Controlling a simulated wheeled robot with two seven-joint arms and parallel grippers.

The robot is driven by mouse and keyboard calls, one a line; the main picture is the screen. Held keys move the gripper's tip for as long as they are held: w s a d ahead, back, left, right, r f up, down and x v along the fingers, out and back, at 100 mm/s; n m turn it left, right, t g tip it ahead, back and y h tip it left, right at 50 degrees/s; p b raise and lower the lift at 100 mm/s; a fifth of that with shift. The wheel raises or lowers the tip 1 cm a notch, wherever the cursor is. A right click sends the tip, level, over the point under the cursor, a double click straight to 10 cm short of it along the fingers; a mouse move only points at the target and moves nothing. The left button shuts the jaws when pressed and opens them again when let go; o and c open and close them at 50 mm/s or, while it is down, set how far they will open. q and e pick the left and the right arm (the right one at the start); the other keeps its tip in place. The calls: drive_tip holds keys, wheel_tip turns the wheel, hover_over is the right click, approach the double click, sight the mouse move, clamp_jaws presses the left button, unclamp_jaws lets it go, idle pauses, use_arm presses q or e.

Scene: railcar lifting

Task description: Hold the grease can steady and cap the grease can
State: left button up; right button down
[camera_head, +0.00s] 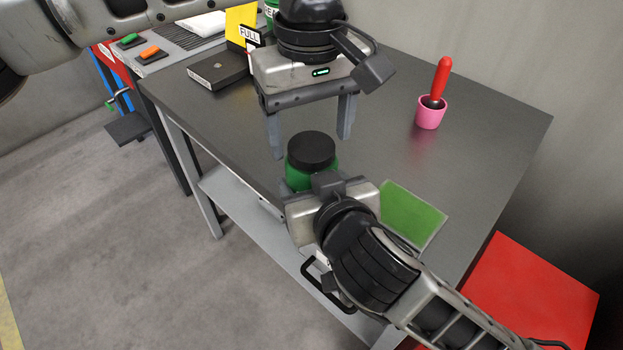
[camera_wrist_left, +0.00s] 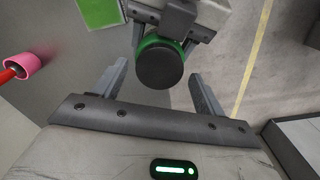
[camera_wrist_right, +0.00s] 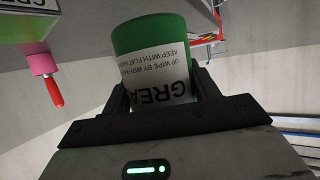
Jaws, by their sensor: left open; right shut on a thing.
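The green grease can (camera_head: 297,180) stands upright over the near part of the dark table, with a white label in the right wrist view (camera_wrist_right: 158,65). A black cap (camera_head: 311,150) sits on its top; how tightly it is seated I cannot tell. My right gripper (camera_wrist_right: 160,88) is shut on the can's side, its fingers partly hidden in the head view. My left gripper (camera_head: 311,146) is open and points down above the cap. In the left wrist view the cap (camera_wrist_left: 160,68) lies between the spread left fingers, apart from both.
A pink cup (camera_head: 431,117) with a red-handled tool stands on the table (camera_head: 490,130) at the right. A green square pad (camera_head: 412,213) lies beside my right gripper. A dark flat box (camera_head: 218,70) and a yellow "FULL" sign (camera_head: 241,20) are at the back left.

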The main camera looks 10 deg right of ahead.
use_arm(q)
drive_tip(key=shift+f, duration=0.65)
drive_tip(key=c, duration=1)
drive_tip(key=m, duration=1)
